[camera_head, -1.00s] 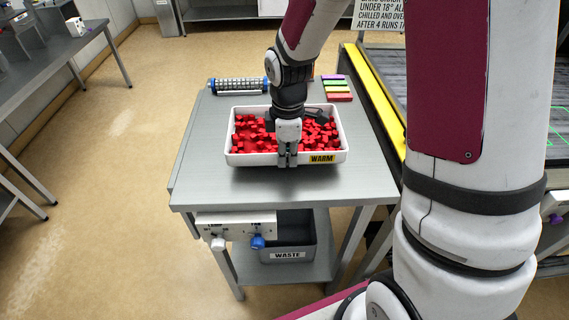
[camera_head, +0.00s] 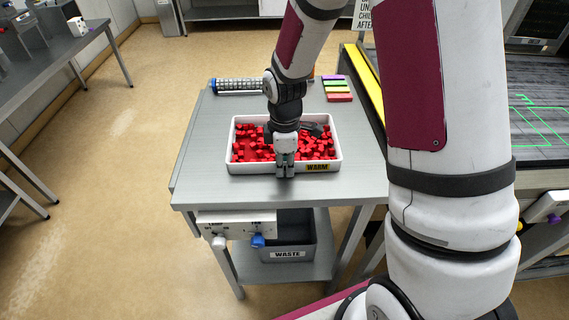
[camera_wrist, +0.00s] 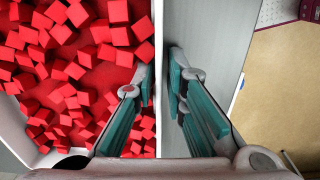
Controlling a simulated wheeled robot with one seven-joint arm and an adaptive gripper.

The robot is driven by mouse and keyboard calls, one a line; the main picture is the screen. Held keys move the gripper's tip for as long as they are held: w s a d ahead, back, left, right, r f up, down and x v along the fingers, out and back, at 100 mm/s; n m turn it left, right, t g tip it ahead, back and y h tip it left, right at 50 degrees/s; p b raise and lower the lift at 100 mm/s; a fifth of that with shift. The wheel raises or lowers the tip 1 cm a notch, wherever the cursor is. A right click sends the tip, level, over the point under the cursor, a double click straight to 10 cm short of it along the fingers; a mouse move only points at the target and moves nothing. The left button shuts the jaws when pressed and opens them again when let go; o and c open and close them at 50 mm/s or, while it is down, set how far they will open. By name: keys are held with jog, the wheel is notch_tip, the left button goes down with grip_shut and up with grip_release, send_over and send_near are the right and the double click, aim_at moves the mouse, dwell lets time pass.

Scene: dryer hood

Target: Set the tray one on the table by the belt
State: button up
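The white tray (camera_head: 232,166), labelled WARM and holding many red cubes, sits flat on the grey table (camera_head: 200,185) beside the belt. My gripper (camera_head: 285,172) is at the middle of the tray's near wall, pointing down. In the wrist view my gripper (camera_wrist: 161,95) straddles the tray wall (camera_wrist: 157,50), with one finger on the cube side and the other outside over the bare table top. A gap shows between the outer finger and the wall, so it looks open. The inner finger is close to the wall; I cannot tell whether it touches.
A beaded roller (camera_head: 238,86) and a stack of coloured strips (camera_head: 337,90) lie at the table's back. A grey WASTE bin (camera_head: 300,235) stands on the lower shelf. The dark belt (camera_head: 535,110) is at right. The table is clear left of the tray.

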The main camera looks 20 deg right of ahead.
dwell(0.3)
jog(key=s+r+m+t, duration=0.1)
jog(key=s+r+m, duration=0.2)
jog(key=r, duration=0.8)
jog(key=s+r+m+t, duration=0.15)
jog(key=s+r, duration=0.25)
jog(key=r, duration=0.6)
jog(key=shift+s+d+r+m+t+b, duration=0.15)
jog(key=shift+s+r+m+t, duration=0.35)
jog(key=shift+s+r+m, duration=1)
jog(key=shift+s+d+r+m+t+b, duration=0.1)
jog(key=shift+s+r+m+t, duration=0.4)
jog(key=shift+s+m, duration=1.75)
jog(key=shift+s+d+r+m+t+b, duration=0.15)
jog(key=shift+s+r+m+t, duration=0.3)
jog(key=shift+s+r+m, duration=1.4)
jog(key=shift+s+f+n, duration=0.65)
jog(key=shift+f, duration=0.05)
